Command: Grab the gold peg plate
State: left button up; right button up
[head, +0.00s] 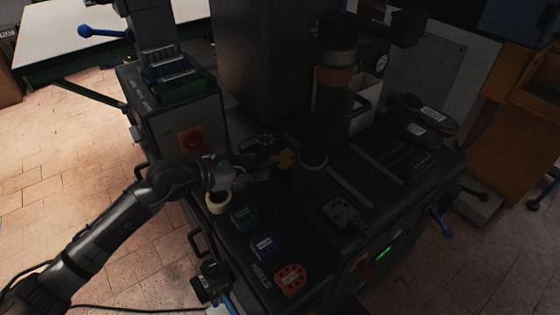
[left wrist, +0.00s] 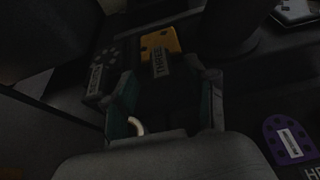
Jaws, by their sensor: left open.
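The gold peg plate (head: 286,159) lies on the dark machine top, left of a dark round column. In the left wrist view, the gold plate (left wrist: 160,41) has dark holes, and a label reading THREE sits at its near end. My left gripper (head: 252,170) reaches in from the left, with the plate just beyond its fingertips. In the left wrist view my left gripper (left wrist: 166,92) is open, its two fingers on either side of the line to the plate. Contact cannot be told in the dim light. My right gripper is not in view.
A black labelled plate (left wrist: 101,72) lies left of the gold one. Teal (head: 243,215), purple (head: 264,246) and orange-red (head: 291,280) plates lie along the machine's near edge. A cream ring (head: 217,203) is below my gripper. The round column (head: 313,156) stands close on the right.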

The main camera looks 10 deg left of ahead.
aim_at(278, 162)
pick_arm(q)
jog(key=x, duration=0.2)
jog(key=shift+w+d+f, duration=0.15)
jog(key=shift+d, duration=0.05)
jog(key=shift+w+d, duration=0.1)
jog(key=shift+w, duration=0.05)
jog(key=shift+c, duration=1.9)
grip_shut()
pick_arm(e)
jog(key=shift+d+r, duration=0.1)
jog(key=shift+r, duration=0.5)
